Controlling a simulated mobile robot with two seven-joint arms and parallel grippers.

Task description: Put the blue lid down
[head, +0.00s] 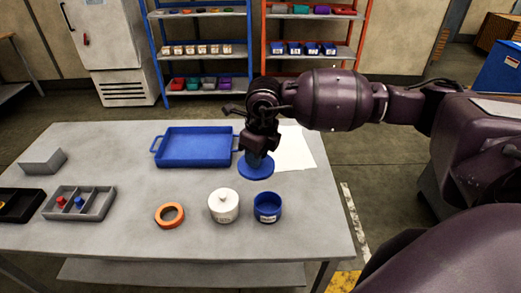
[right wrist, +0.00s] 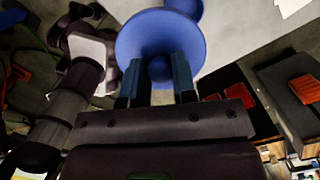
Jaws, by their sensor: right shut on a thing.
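My right gripper (head: 258,153) points down over the table's right part. It is shut on the knob of the round blue lid (head: 256,169). The lid also shows in the right wrist view (right wrist: 160,30), its knob between the two fingers (right wrist: 158,78). In the head view the lid looks roughly level, just behind the blue pot; I cannot tell how far it is above the table. The blue pot (head: 267,209) stands open with a white label on its front. My left gripper is not in view.
A white lidded pot (head: 223,207) and an orange ring (head: 160,220) are left of the blue pot. A blue tray (head: 195,149) and white paper (head: 297,152) lie behind.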

